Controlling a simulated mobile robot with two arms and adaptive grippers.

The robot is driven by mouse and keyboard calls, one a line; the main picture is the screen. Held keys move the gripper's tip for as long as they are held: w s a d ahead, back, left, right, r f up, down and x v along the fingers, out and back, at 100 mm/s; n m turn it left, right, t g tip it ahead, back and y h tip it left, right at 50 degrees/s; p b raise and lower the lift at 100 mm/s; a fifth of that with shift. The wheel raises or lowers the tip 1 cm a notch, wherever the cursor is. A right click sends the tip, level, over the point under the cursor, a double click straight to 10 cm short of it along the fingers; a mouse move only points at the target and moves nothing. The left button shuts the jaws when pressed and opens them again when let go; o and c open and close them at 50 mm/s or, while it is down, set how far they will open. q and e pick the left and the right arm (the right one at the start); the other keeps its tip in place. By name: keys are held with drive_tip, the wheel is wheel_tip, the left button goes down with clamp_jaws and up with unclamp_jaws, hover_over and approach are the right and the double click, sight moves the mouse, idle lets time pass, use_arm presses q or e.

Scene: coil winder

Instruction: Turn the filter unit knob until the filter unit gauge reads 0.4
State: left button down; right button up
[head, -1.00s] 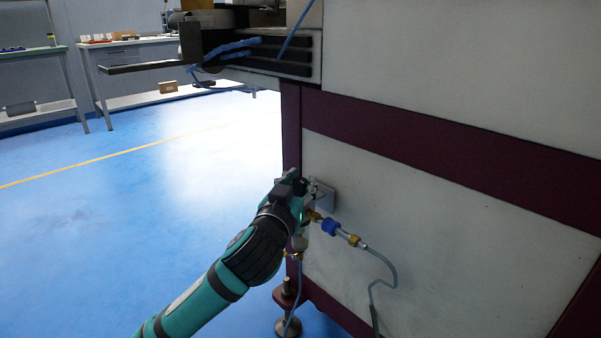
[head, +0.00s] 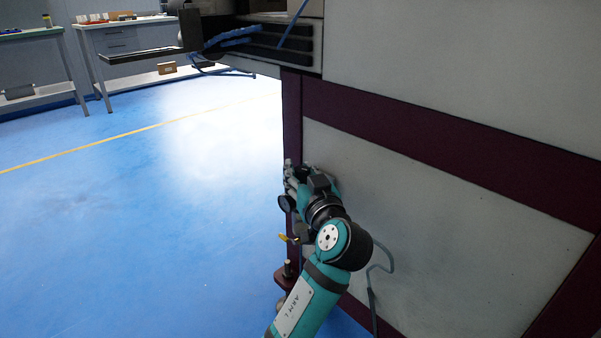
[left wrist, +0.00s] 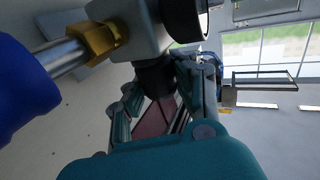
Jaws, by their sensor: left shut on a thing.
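In the left wrist view, the grey filter unit (left wrist: 133,30) fills the top, with its dark knob (left wrist: 154,78) below the body. The fingers of my left gripper (left wrist: 160,95) are shut around this knob. The gauge (left wrist: 186,18) shows as a black round housing at the top, turned so that its dial cannot be read. In the head view, my left gripper (head: 297,180) is at the machine's front left corner and hides most of the filter unit. A dark disc, apparently the gauge (head: 284,202), shows beside it. My right gripper is in neither view.
The machine's pale side panel (head: 470,230) stands close on the right of my arm. A brass fitting (left wrist: 98,42) and blue connector (left wrist: 25,80) join the unit. A grey hose (head: 372,280) hangs along the panel. Blue floor (head: 150,230) to the left is clear.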

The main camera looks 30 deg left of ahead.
sight(301, 169)
use_arm(q)
drive_tip(key=shift+f, duration=0.1)
idle(0.3)
drive_tip(key=c, duration=0.9)
unclamp_jaws()
drive_tip(key=shift+d, duration=0.1)
drive_tip(key=shift+c, duration=0.2)
wheel_tip(301, 169, up, 10)
drive_tip(key=shift+r, duration=0.1)
